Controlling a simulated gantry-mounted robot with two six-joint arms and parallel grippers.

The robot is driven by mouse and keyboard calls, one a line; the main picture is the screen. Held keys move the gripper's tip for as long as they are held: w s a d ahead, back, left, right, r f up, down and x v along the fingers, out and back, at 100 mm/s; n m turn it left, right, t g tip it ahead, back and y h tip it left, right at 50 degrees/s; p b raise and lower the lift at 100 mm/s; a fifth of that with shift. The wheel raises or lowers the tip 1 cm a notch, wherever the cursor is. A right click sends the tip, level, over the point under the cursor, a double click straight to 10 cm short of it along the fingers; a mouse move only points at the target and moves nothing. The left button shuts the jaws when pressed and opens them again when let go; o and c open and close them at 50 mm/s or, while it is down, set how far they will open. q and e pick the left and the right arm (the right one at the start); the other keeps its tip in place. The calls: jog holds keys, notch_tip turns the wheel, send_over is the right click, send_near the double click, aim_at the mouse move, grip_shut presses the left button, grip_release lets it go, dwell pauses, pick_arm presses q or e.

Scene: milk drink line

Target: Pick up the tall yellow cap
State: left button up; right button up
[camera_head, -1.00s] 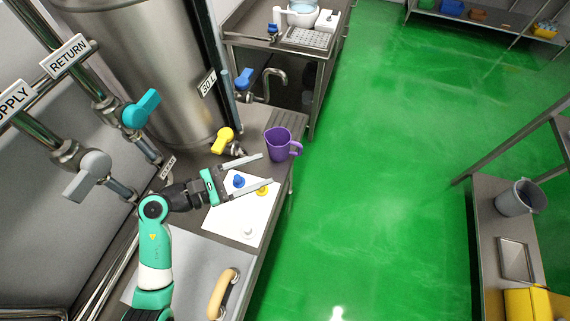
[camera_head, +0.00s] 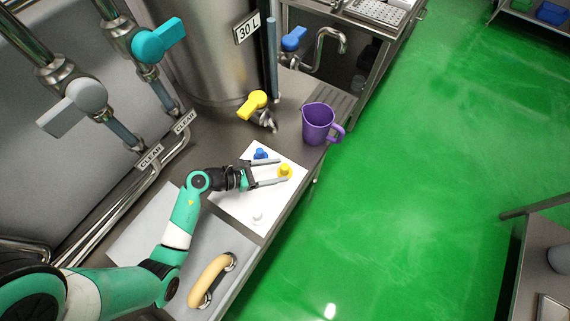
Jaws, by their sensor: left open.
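The yellow cap (camera_head: 285,171) stands on a white mat (camera_head: 244,203) on the steel counter, near the mat's right edge. A blue cap (camera_head: 260,154) stands on the same mat, farther back, and a white cap (camera_head: 258,218) stands nearer the front. My left gripper (camera_head: 280,171) is open above the mat, its two long fingers pointing right. The lower finger's tip is close to the yellow cap; I cannot tell whether they touch. The blue cap shows just beyond the upper finger. My right gripper is not in view.
A purple jug (camera_head: 318,124) stands on the counter behind the mat, near the edge. A yellow-handled tap (camera_head: 254,104) juts from the steel tank (camera_head: 205,50). A tan curved handle (camera_head: 208,281) rises at the front. Green floor lies to the right.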

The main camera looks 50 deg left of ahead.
aim_at(292, 170)
pick_arm(q)
jog(key=shift+w+d+f, duration=0.2)
jog(key=shift+w, duration=0.25)
jog(key=b+x, duration=0.1)
jog(key=x, duration=0.1)
jog(key=b+x, duration=0.1)
jog(key=x, duration=0.1)
jog(key=shift+w+a+f, duration=0.1)
jog(key=shift+w+f, duration=0.15)
jog(key=shift+w, duration=0.35)
grip_shut()
